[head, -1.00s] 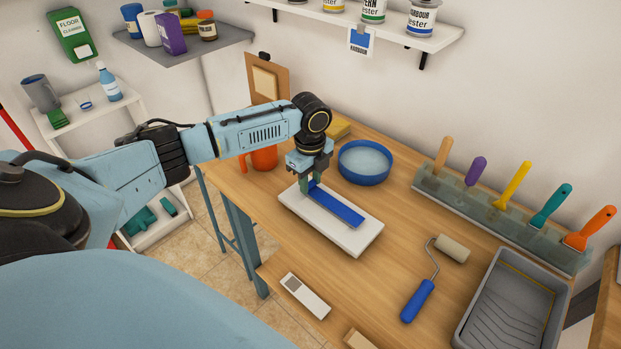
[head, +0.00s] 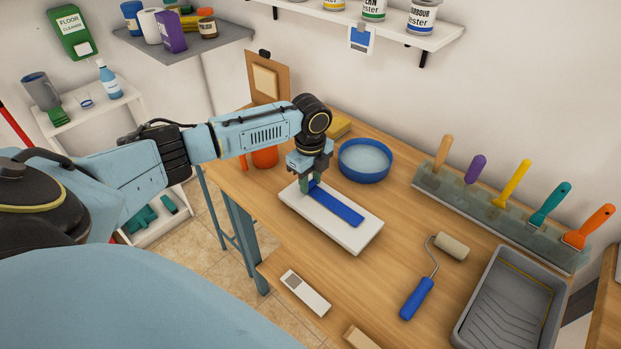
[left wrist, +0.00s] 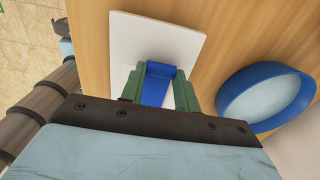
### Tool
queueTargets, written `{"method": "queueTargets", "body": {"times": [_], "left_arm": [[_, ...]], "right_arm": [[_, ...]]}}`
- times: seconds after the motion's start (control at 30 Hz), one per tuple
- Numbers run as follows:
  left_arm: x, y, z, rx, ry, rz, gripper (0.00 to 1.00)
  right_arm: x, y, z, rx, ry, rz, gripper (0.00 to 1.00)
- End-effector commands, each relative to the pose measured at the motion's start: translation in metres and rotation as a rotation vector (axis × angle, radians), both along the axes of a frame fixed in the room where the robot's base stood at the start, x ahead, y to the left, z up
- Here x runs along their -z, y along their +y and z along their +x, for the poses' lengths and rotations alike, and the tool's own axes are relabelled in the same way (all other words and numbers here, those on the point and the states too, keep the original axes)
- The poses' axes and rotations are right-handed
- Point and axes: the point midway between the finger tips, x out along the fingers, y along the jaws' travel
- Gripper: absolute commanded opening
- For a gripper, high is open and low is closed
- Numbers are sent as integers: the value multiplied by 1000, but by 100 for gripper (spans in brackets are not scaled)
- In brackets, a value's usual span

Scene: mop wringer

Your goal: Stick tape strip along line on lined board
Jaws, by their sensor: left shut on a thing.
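The white board (head: 356,236) lies flat on the wooden table, and it also shows in the left wrist view (left wrist: 150,30). A blue tape strip (head: 338,208) runs lengthwise on or just over the board; I cannot tell how much of it touches. My left gripper (head: 309,185) is at the strip's far-left end, just above the board, shut on the strip. In the left wrist view the strip (left wrist: 155,88) sits between the two green fingers. The line on the board cannot be made out. My right gripper is not in view.
A blue round dish (head: 364,160) stands close behind the board. An orange mug (head: 265,157) is left of the gripper. A paint roller (head: 418,296), a grey tray (head: 508,305) and a rack of scrapers (head: 465,200) are to the right.

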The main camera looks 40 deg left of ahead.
Motion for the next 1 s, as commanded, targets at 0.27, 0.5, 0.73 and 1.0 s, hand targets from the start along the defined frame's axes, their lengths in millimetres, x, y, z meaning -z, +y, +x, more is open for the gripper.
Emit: {"method": "queueTargets", "body": {"times": [0.27,0.5,0.73,1.0], "left_arm": [[0,0,0,0,0,0,19],[2,-1,0,0,0,0,19],[3,0,0,0,0,0,19],[4,0,0,0,0,0,19]], "right_arm": [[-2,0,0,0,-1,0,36],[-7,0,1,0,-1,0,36],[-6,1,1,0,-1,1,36],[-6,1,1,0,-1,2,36]]}}
